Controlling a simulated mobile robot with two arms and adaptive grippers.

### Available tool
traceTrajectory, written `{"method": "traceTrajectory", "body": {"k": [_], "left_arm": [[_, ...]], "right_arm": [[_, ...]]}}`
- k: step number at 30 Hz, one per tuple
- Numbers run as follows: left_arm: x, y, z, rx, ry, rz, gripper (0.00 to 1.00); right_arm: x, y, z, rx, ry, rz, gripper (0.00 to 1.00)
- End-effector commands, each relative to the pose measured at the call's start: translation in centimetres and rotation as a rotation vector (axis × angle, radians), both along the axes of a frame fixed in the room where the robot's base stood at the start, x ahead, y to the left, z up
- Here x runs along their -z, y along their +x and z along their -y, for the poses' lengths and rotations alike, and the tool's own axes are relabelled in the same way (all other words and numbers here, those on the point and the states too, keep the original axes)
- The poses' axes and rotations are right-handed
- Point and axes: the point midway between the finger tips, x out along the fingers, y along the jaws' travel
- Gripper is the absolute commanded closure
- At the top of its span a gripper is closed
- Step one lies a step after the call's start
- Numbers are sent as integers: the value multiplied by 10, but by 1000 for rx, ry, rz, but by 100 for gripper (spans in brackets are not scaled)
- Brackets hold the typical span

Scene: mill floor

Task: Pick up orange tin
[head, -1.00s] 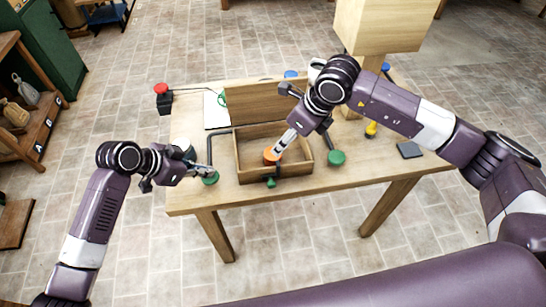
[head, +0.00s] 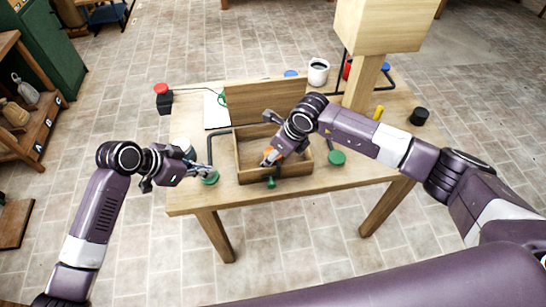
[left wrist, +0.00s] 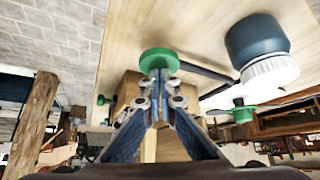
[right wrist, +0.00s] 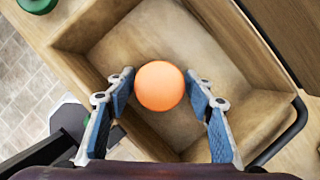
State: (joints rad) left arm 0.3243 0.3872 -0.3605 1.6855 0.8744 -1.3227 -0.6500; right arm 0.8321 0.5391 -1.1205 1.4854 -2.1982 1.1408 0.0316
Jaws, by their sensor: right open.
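The orange tin (right wrist: 159,86) shows as a round orange top inside the open wooden box in the right wrist view. In the head view it is mostly hidden by my right gripper (head: 268,160). My right gripper (right wrist: 160,92) is open, with one blue-padded finger on each side of the tin; I cannot tell whether the pads touch it. My left gripper (left wrist: 160,88) has its fingertips closed together at a green knob (left wrist: 158,61), left of the box in the head view.
The wooden box (head: 237,163) stands on the table (head: 190,202) with its lid (head: 262,101) raised. A second green knob (head: 337,158) is right of the box. A white mug (head: 318,72), black cylinder (head: 419,116) and red button (head: 161,89) stand farther out.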

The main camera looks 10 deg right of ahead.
Motion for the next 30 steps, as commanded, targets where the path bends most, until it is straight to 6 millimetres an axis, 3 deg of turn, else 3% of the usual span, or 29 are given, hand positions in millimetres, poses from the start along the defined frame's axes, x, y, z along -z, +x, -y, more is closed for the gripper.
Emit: {"method": "traceTrajectory", "body": {"k": [5, 15, 23, 30], "left_arm": [[0, 0, 0, -1, 1, 0, 100], [0, 0, 0, 0, 1, 0, 100], [0, 0, 0, 0, 1, 0, 100], [0, 0, 0, 0, 1, 0, 100]], "right_arm": [[0, 0, 0, 0, 0, 0, 51], [0, 0, 0, 0, 1, 1, 88], [-4, 1, 0, 0, 2, 2, 88], [-42, 2, 0, -1, 2, 7, 88]]}}
